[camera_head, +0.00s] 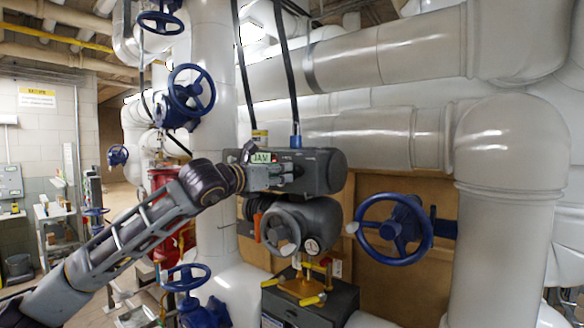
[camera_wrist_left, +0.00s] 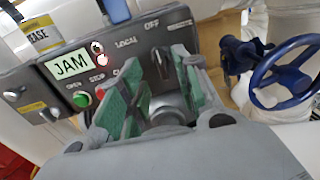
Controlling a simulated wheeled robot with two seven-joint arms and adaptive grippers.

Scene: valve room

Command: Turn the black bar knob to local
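The black bar knob (camera_wrist_left: 160,63) shows in the left wrist view on the grey control panel (camera_wrist_left: 137,52), below the printed words LOCAL and OFF. Its bar stands roughly upright, pointing towards OFF. My left gripper (camera_wrist_left: 153,75) is open, with a green-padded finger on each side of the knob in this view. I cannot tell whether either finger touches it. In the head view my left gripper (camera_head: 284,175) is in front of the grey actuator housing (camera_head: 325,165) and hides the knob. My right gripper is not in view.
A JAM display (camera_wrist_left: 70,64), a lit red lamp (camera_wrist_left: 103,60), a green button (camera_wrist_left: 81,99) and a red button (camera_wrist_left: 105,84) lie left of the knob. A blue handwheel (camera_head: 393,229) stands right of the actuator. Large pale pipes (camera_head: 375,138) run behind.

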